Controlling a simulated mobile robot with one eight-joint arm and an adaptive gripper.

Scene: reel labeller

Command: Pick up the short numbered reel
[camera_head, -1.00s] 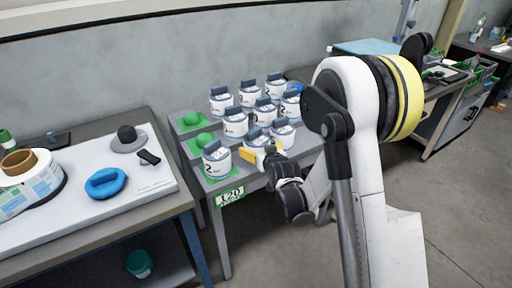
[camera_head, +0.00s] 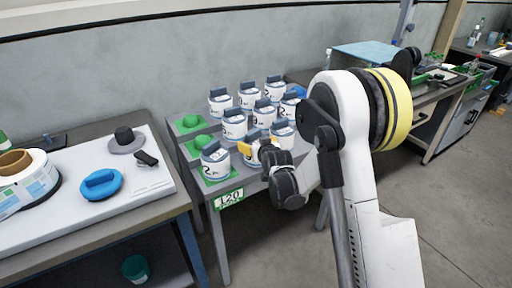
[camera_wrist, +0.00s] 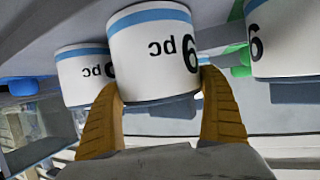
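Several white reels with blue bands and dark blue top tabs stand in rows on a stepped grey rack. My gripper (camera_head: 252,150) has yellow fingers and is at a front-row reel (camera_head: 251,160), which it partly hides. In the wrist view the picture is upside down. There my gripper (camera_wrist: 160,90) has one finger on each side of this reel (camera_wrist: 150,55), marked "pc" with a digit that looks like a 6. The fingers look spread, with contact unclear. A second "pc" reel (camera_wrist: 82,72) is close to the left finger. Another reel (camera_wrist: 285,40) is at the right.
Neighbouring reels stand close on both sides, one at the front left (camera_head: 214,162). Green places (camera_head: 188,122) on the rack's left hold no reel. A sign reading 120 (camera_head: 229,199) is on the front edge. A table (camera_head: 90,230) with a blue reel-like disc (camera_head: 104,183) is at left.

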